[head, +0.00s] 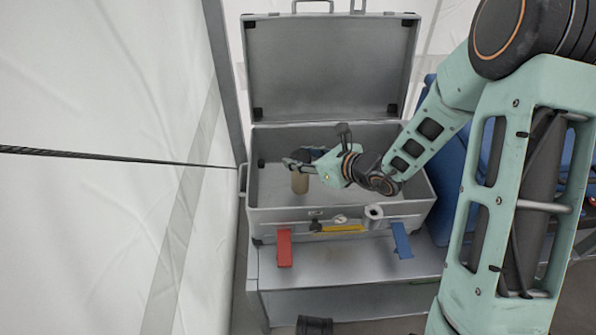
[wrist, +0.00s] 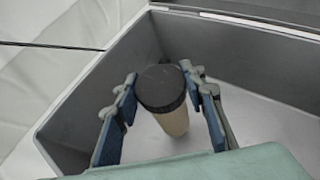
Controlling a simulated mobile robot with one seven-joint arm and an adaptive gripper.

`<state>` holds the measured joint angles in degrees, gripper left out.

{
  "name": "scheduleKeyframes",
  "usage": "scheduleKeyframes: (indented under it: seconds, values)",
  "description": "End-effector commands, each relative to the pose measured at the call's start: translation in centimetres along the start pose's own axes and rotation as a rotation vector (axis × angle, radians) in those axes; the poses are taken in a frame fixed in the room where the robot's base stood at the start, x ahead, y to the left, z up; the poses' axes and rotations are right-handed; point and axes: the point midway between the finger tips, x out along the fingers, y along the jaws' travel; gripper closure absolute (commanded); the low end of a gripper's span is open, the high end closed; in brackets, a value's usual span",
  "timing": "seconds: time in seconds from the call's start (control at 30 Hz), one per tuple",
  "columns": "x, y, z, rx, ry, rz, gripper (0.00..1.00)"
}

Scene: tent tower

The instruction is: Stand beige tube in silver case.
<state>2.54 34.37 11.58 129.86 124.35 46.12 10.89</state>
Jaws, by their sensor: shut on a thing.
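The silver case (head: 342,216) stands open on a grey bench, with its lid (head: 330,70) raised at the back. My gripper (head: 297,162) is inside the outline of the case's left half. It is shut on the beige tube (head: 300,183), which has a black cap (wrist: 161,88). In the wrist view, my gripper (wrist: 159,74) has one finger on each side of the tube near its cap. The tube is roughly upright in the head view, with its beige lower part below the fingers. I cannot tell whether its base touches the case floor (wrist: 250,115).
A red item (head: 284,248), a yellow item (head: 340,228), a white roll (head: 374,212) and a blue item (head: 402,240) lie along the case's front. The bench (head: 350,265) is under them. A tent wall (head: 100,90) with a dark strap stands left. The case floor around the tube looks clear.

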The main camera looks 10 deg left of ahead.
Motion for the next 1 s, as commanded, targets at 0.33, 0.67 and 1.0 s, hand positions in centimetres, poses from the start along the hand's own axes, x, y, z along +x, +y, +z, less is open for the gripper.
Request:
scheduleKeyframes:
  seconds: [0.33,0.67,1.0]
  values:
    - [2.7,0.2,-3.0,0.003,0.001,0.001,1.0]
    - [2.8,0.2,-3.2,-0.001,-0.001,-0.001,1.0]
    - [2.9,0.2,-3.4,0.0,0.0,0.0,0.45]
